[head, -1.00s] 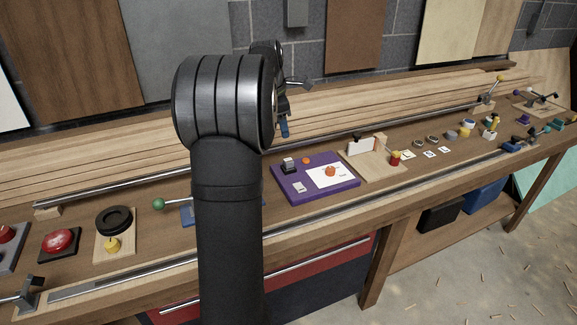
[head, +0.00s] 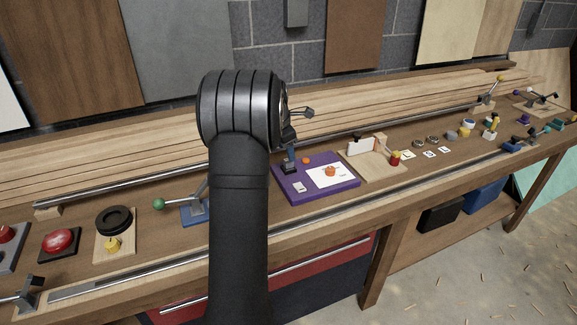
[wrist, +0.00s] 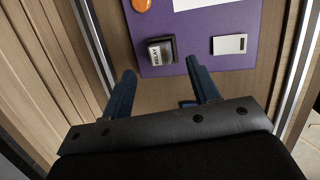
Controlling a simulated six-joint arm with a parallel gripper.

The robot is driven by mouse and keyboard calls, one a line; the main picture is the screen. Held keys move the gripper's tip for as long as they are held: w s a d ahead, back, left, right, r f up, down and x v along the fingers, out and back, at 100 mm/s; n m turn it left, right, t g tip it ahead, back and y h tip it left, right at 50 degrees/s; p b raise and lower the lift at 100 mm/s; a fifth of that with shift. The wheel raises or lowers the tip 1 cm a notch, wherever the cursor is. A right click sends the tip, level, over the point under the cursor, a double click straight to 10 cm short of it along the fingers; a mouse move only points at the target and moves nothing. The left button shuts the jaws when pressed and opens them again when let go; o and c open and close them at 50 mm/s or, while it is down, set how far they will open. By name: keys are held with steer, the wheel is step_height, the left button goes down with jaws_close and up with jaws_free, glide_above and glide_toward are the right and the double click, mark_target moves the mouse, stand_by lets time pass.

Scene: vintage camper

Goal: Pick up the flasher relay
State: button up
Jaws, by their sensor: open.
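The flasher relay is a small dark block with a pale face marked RELAY (wrist: 160,51). It sits on the purple board (wrist: 205,50) near its edge. In the head view the relay (head: 288,171) is partly hidden by my gripper, near the left side of the purple board (head: 343,190). My gripper (wrist: 161,69) has two blue fingers, spread apart and empty. In the wrist view the relay lies just beyond the fingertips, roughly centred between them. The gripper also shows in the head view (head: 290,158), above the relay; the height gap is hard to tell.
A white plate (wrist: 229,44) lies beside the relay on the board, and an orange part (wrist: 142,5) is farther off. A green-knobbed lever (head: 160,203) stands left of the board. A wooden fixture with a white card (head: 361,146) stands right. A metal rail (head: 130,187) runs behind.

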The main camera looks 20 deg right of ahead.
mark_target(288, 161)
steer(key=x, duration=0.5)
steer(key=shift+f, duration=0.15)
steer(key=shift+c, duration=0.4)
steer(key=c, duration=1)
